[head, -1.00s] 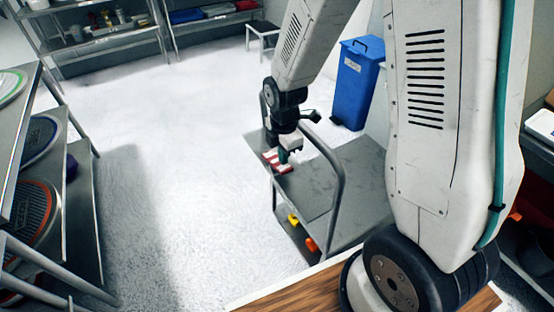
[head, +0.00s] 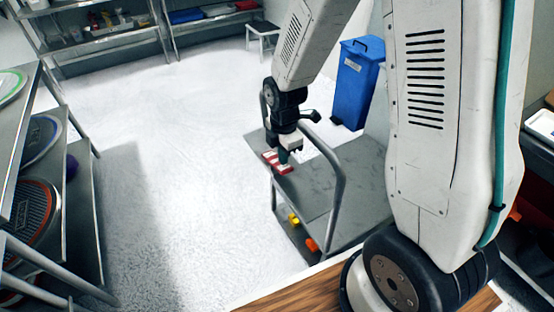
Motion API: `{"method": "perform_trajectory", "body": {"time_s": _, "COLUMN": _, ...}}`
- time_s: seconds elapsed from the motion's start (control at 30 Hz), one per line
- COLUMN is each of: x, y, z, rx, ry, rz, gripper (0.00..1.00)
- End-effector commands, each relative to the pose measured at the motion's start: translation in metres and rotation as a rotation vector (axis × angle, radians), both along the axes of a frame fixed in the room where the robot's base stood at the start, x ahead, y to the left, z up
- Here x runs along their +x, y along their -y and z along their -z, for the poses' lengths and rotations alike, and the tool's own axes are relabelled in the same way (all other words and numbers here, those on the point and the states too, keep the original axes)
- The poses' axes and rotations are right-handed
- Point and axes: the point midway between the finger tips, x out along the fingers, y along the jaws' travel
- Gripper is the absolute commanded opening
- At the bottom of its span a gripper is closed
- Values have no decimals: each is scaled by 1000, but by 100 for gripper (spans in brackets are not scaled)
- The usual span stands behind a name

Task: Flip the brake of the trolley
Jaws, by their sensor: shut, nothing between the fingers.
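The trolley (head: 365,165) is a grey two-level cart with a bent tube handle, standing in the middle of the head view. A red and white striped piece (head: 270,157) is at the far left part of its upper deck. My gripper (head: 283,157) points down right at this piece, shut with nothing held. Whether it touches the piece cannot be told. A yellow piece (head: 293,219) and an orange piece (head: 312,245) show low on the trolley's near left side. Which of these pieces is the brake is not clear. My arm hides part of the deck.
A blue bin (head: 357,85) stands behind the trolley at the wall. A rack with round sieves (head: 38,205) is at the left. Metal shelves (head: 105,40) and a small stool (head: 262,30) are at the back. The white floor (head: 185,150) left of the trolley is clear.

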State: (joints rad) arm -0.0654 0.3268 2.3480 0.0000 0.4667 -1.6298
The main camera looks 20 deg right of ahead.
Motion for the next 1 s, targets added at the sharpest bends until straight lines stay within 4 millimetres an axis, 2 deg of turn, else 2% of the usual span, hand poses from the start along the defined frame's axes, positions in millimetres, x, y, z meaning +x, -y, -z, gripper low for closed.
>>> {"method": "perform_trajectory", "body": {"time_s": 1.0, "x": 0, "y": 0, "z": 9, "rx": 0, "ry": -1, "rz": 0, "gripper": 0}}
